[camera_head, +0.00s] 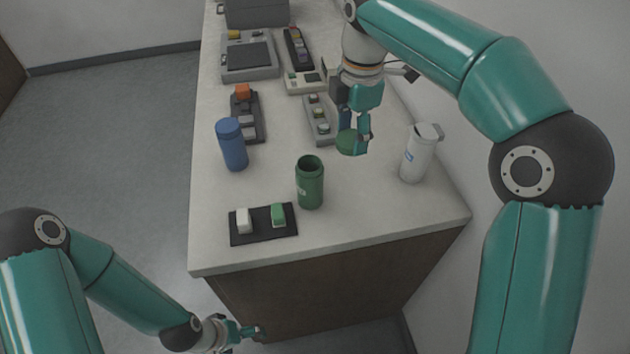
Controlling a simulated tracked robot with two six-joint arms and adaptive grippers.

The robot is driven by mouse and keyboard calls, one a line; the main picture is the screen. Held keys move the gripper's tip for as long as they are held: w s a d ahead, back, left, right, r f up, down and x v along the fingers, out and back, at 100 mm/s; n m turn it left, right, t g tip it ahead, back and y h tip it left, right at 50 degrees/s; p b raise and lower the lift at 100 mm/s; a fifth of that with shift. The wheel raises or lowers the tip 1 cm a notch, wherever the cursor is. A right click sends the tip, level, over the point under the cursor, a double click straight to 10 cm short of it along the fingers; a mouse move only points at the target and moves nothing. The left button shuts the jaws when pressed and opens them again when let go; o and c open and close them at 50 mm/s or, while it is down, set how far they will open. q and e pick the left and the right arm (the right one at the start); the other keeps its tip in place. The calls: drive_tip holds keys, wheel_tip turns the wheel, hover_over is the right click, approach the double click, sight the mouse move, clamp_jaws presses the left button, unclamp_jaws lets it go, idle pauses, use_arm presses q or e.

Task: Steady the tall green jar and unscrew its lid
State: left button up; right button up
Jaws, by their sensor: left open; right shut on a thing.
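The tall green jar (310,186) stands upright on the bench near its front edge, with its mouth open at the top. My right gripper (354,137) is shut on the green lid (349,146) and holds it off the jar, up and to the right of it. The fingers cover part of the lid. My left gripper (254,332) is open and empty, low in front of the bench and below the level of its top, well away from the jar.
A black tray (263,238) with a white and a green block lies in front. Grey devices (249,57) fill the back. Bare bench (375,215) lies right of the green jar.

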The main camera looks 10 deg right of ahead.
sight(341, 205)
drive_tip(key=f, duration=1.9)
drive_tip(key=shift+a+f, duration=0.25)
drive_tip(key=shift+f, duration=0.05)
drive_tip(key=shift+f+b, duration=0.1)
drive_tip(key=shift+b, duration=0.25)
drive_tip(key=o, duration=1.3)
